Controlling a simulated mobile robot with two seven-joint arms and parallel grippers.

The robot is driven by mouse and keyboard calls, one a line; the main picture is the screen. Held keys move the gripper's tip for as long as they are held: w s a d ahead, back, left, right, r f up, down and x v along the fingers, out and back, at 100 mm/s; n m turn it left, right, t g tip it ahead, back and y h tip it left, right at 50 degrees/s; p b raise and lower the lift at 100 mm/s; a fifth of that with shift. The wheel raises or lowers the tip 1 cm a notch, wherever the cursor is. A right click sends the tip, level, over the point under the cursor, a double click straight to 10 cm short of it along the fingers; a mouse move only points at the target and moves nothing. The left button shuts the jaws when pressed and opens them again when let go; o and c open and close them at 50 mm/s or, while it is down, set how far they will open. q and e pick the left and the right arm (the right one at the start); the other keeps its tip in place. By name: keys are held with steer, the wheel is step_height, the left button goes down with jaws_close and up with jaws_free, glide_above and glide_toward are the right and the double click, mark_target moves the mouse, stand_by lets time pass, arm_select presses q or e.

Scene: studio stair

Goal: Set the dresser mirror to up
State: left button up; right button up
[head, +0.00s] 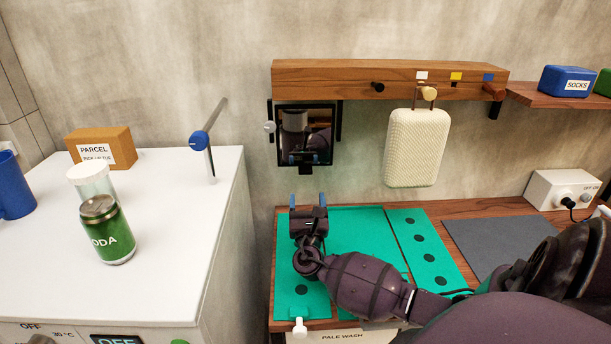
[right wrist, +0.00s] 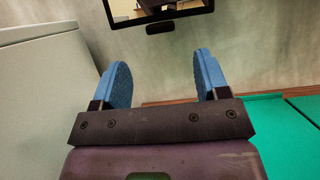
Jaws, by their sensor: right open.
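The dresser mirror (head: 305,136) is a dark-framed square on the wall under the wooden rail, with a pale round knob (head: 269,127) at its left side. A small dark tab shows at its lower edge. In the right wrist view the mirror's lower part (right wrist: 160,10) shows at the top, with the dark tab (right wrist: 160,28) below it. My right gripper (head: 308,200) is open and empty, below the mirror and apart from it. Its blue fingers (right wrist: 163,82) point up toward the tab. My left gripper is not in view.
A wooden rail (head: 330,75) with pegs runs above the mirror, and a cream bag (head: 417,148) hangs to its right. Green mats (head: 360,235) cover the dresser top. A white appliance (head: 170,210) at left carries a soda can (head: 107,230) and a parcel (head: 118,148).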

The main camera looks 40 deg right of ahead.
mark_target(306, 174)
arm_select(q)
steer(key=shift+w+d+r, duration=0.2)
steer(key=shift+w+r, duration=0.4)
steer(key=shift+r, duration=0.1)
arm_select(e)
steer(key=x, duration=0.8)
steer(key=shift+d+f, duration=0.1)
